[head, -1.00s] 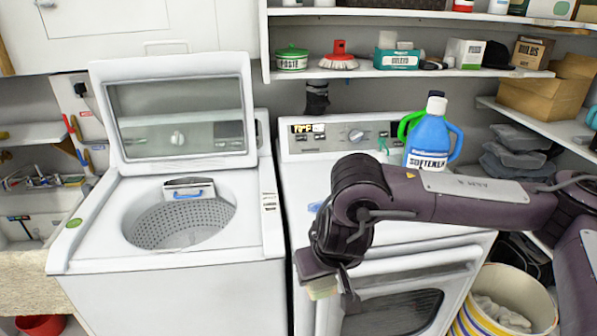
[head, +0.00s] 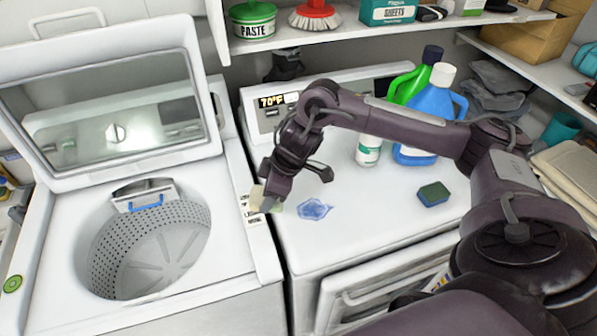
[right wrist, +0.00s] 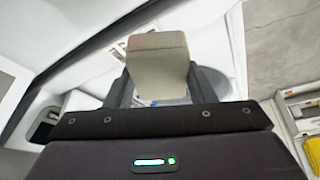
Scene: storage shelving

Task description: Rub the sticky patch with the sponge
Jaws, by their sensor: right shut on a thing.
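A blue, irregular sticky patch (head: 314,209) lies on the white dryer top near its front left. A sponge (head: 433,194), dark blue-green with a yellowish layer, lies on the dryer top to the right of the patch. My right gripper (head: 268,201) is shut on a pale beige block, just left of the patch and near the dryer's left edge. The beige block (right wrist: 158,60) shows between both fingers in the right wrist view. Whether it touches the dryer top, I cannot tell. My left gripper is not in view.
A blue jug (head: 432,112), a green jug (head: 405,86) and a white bottle (head: 369,150) stand at the back of the dryer. An open washer (head: 240,270) stands on the left. A shelf (head: 345,31) runs above. The front of the dryer top is clear.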

